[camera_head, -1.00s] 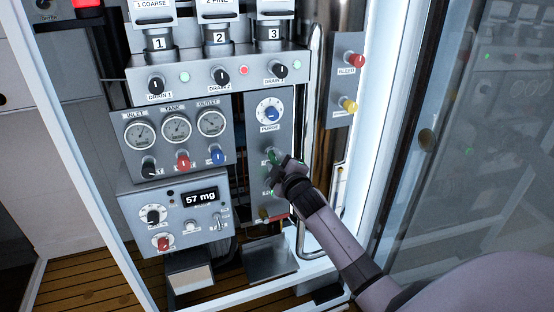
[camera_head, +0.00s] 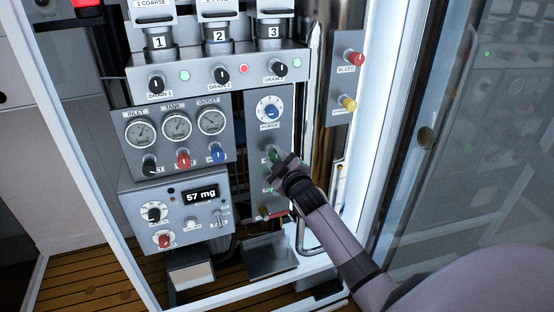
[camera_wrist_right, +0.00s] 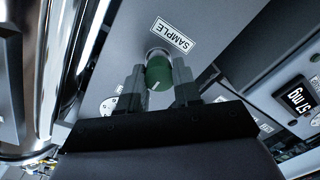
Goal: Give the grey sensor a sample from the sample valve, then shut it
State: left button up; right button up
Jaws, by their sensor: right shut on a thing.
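The sample valve is a round green knob (camera_wrist_right: 158,73) under a SAMPLE label (camera_wrist_right: 172,35) in the right wrist view. It has a small pale mark on its face. In the head view the green knob (camera_head: 272,155) is partly hidden behind my right gripper (camera_head: 282,164). The fingers of my right gripper (camera_wrist_right: 158,88) are shut on it from both sides. The grey box with a lit display (camera_head: 200,195) reading 57 mg is to the left; I take it for the sensor. My left gripper is not in view.
A PURGE dial (camera_head: 270,111) is above the sample knob, and a second green knob (camera_head: 268,188) is below it. An open metal tray (camera_head: 270,256) is lower down. A vertical steel pipe (camera_head: 312,130) and a glass door (camera_head: 470,150) stand to the right.

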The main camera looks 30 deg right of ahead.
jog(key=o, duration=1.1)
jog(key=shift+c, duration=0.2)
jog(key=v, duration=0.7)
jog(key=shift+s+a, duration=0.1)
jog(key=s+a+f+m+g+y, duration=0.1)
jog(key=s+a+f+g+y, duration=0.1)
jog(key=s+a+f, duration=0.3)
jog(key=s+a+f+m+g+y, duration=0.1)
jog(key=s+a+f, duration=0.5)
jog(key=s, duration=0.6)
jog(key=s+a+f+m+g+y, duration=0.2)
jog(key=s+a+f+g, duration=0.1)
jog(key=s+a+f, duration=0.3)
notch_tip(320, 180, down, 3)
jog(key=s, duration=0.2)
jog(key=shift+s+g+y, duration=0.4)
